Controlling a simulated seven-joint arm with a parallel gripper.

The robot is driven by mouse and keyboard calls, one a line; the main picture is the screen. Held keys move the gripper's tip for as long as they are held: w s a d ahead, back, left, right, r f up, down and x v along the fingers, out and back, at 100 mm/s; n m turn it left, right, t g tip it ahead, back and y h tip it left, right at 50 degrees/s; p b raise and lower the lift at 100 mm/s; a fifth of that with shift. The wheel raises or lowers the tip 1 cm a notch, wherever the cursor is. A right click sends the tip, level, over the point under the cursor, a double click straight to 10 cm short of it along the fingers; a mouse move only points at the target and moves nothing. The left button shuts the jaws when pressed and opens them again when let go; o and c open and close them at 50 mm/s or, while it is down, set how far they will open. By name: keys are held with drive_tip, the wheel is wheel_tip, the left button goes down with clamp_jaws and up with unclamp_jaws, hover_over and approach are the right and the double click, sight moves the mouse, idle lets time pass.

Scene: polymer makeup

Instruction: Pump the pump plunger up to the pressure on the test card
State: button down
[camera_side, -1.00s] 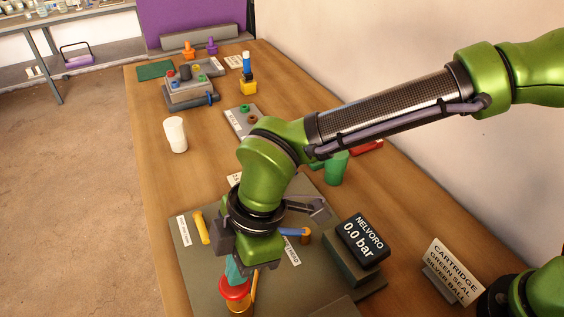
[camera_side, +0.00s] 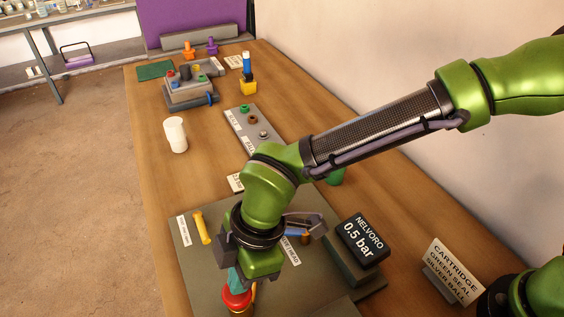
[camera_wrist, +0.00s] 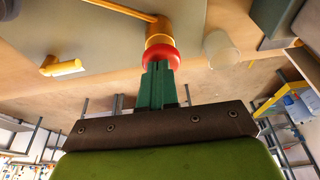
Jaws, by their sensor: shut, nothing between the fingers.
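The pump plunger has a red round top (camera_side: 236,299), low in the side view. It also shows in the wrist view (camera_wrist: 161,56) above an orange-yellow body (camera_wrist: 159,28). My gripper (camera_side: 235,281) is shut and empty, its teal fingers pointing down with the tips at the red top and seemingly touching it. In the wrist view the fingers (camera_wrist: 157,70) meet the red top. A black display (camera_side: 361,238) reads NELVORO 0.5 bar. A standing card (camera_side: 453,270) reads CARTRIDGE, GREEN SEAL, SILVER BALL.
A blue-handled part with an orange end (camera_side: 305,238) is to the right. A white cup (camera_side: 175,135) stands farther back. The left table edge is clear.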

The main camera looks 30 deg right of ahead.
drive_tip(key=a+v, duration=0.1)
drive_tip(key=v, duration=1.2)
drive_tip(key=shift+r, duration=0.55)
drive_tip(key=a+r+n+h, duration=0.1)
drive_tip(key=n, duration=0.5)
drive_tip(key=a+r+n+h, duration=0.1)
drive_tip(key=n, duration=0.5)
drive_tip(key=a+r+n+h, duration=0.1)
drive_tip(key=n, duration=0.5)
drive_tip(key=shift+s+a+r, duration=0.25)
drive_tip(key=shift+s+a, duration=0.15)
drive_tip(key=shift+f, duration=0.1)
